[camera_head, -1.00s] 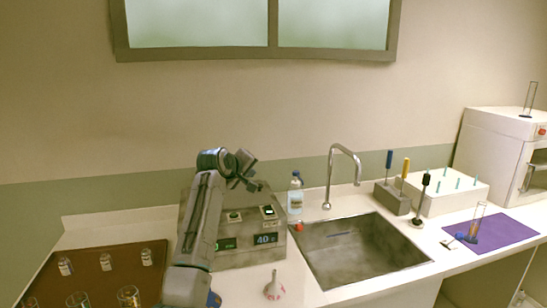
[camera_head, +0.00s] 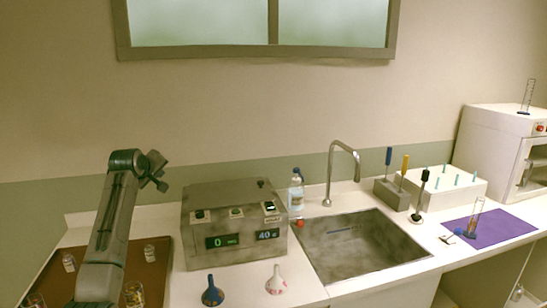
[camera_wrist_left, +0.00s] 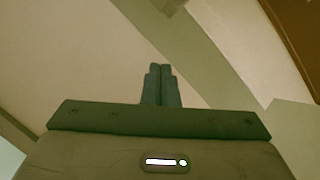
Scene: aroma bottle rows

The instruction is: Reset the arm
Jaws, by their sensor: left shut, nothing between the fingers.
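My left arm rises from the lower left in the head view. Its gripper (camera_head: 158,172) is raised in front of the wall, above the brown tray (camera_head: 38,280) and left of the grey machine. In the left wrist view the two dark fingers (camera_wrist_left: 161,85) stand side by side, shut with nothing between them. Blank wall and a corner of the counter show behind them. My right gripper is not in either view.
Small glass bottles stand on the tray, partly behind my arm. The grey machine (camera_head: 232,205) has lit displays. A blue funnel (camera_head: 212,292) and a white funnel (camera_head: 275,281) stand before it. The sink (camera_head: 360,255), clear bottle (camera_head: 296,192) and purple mat (camera_head: 505,230) lie further right.

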